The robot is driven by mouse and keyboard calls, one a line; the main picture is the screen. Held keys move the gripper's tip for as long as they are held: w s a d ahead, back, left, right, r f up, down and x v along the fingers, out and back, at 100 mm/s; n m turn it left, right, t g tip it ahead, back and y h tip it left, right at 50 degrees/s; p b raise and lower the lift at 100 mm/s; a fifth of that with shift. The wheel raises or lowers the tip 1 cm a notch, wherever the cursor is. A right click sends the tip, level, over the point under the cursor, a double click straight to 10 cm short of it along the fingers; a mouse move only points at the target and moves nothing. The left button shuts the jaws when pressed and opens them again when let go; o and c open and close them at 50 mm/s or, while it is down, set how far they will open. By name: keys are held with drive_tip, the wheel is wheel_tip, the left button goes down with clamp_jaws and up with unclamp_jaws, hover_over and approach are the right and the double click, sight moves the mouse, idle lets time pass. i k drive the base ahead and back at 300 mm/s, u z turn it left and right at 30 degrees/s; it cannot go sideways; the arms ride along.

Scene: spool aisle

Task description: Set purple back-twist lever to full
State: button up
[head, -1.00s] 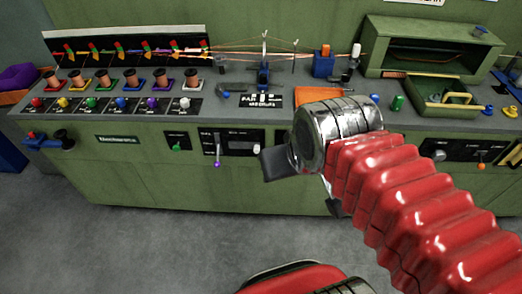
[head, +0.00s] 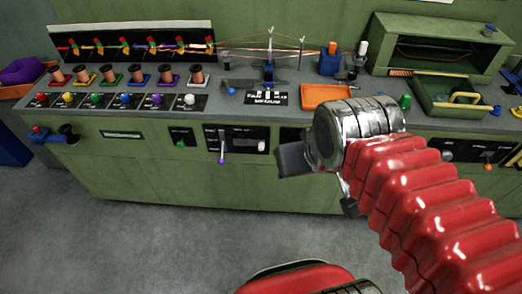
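The purple-tipped lever (head: 222,158) sticks out of a black panel on the front of the green bench, below the counter. Its pale stem hangs down, with the purple knob at the lower end. My gripper (head: 318,188) is in front of the bench, to the right of the lever and apart from it. Its two dark fingers show spread apart with nothing between them. The panel's printed marks are too small to read.
A white knob (head: 261,146) sits on the same panel, right of the lever. A green-tipped control (head: 181,142) is to its left. Spools (head: 138,75) and coloured buttons line the counter. An orange tray (head: 326,96) lies behind my wrist.

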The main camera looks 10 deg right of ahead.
sight(221, 161)
drive_tip(key=u, duration=0.3)
drive_tip(key=k, duration=0.85)
drive_tip(key=u, duration=0.6)
drive_tip(key=k, duration=0.5)
drive_tip(key=z, duration=0.05)
drive_tip(key=i, duration=1.1)
drive_tip(key=u, duration=0.6)
drive_tip(key=i, duration=0.45)
drive_tip(key=u, duration=0.25)
